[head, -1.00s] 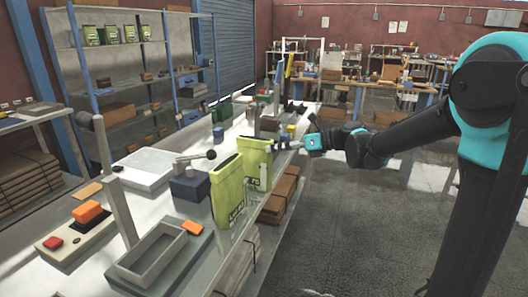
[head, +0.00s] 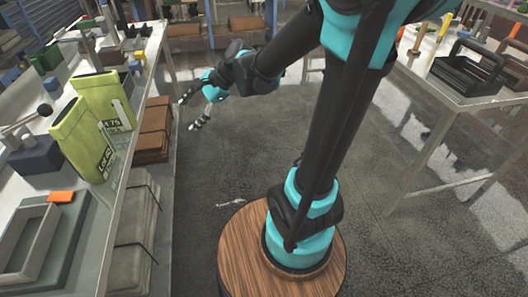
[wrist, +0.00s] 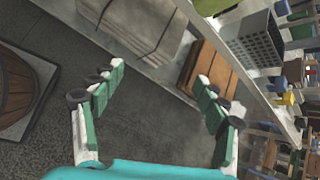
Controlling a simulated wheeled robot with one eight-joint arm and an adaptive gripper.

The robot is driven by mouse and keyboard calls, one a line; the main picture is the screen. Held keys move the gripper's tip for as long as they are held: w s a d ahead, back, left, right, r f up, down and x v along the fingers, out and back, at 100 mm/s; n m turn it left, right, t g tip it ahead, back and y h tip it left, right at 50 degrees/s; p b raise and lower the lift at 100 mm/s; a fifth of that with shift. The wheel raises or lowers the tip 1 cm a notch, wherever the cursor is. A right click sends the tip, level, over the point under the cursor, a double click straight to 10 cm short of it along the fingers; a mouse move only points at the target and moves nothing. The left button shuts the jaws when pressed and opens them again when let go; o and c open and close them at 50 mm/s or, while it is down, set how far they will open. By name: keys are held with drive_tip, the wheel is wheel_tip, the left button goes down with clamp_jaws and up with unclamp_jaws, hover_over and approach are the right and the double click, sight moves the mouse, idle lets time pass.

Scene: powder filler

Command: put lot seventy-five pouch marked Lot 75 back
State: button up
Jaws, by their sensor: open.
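Two yellow-green pouches stand on the bench at the left of the head view. The rear pouch (head: 104,95) has a label that ends in 75, its front part covered by the other pouch. The front pouch (head: 75,138) has a label starting Lot, with a number too small to read surely. My gripper (head: 192,112) is open and empty, off the bench's right side over the floor, apart from both pouches. In the wrist view my open gripper (wrist: 160,88) has nothing between its fingers, and neither pouch is clearly seen there.
A grey tray (head: 22,240) and an orange block (head: 61,197) lie at the bench's near end. Brown boxes (head: 154,125) and flat sheets (head: 136,225) sit under the bench. A table with a black caddy (head: 468,68) stands at right. The floor (head: 200,180) between is clear.

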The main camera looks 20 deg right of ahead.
drive_tip(key=s+d+f+n+h, duration=0.4)
drive_tip(key=s+d+f+n, duration=0.2)
drive_tip(key=d, duration=0.4)
drive_tip(key=s+d+f+n+t+h, duration=0.1)
drive_tip(key=s+d+f+n+h, duration=0.3)
drive_tip(key=d, duration=0.7)
wheel_tip(320, 180, down, 3)
drive_tip(key=s+n, duration=0.2)
drive_tip(key=n, duration=0.1)
drive_tip(key=shift+s+n+t+h, duration=0.15)
drive_tip(key=shift+n+t+h, duration=0.15)
drive_tip(key=shift+n, duration=0.1)
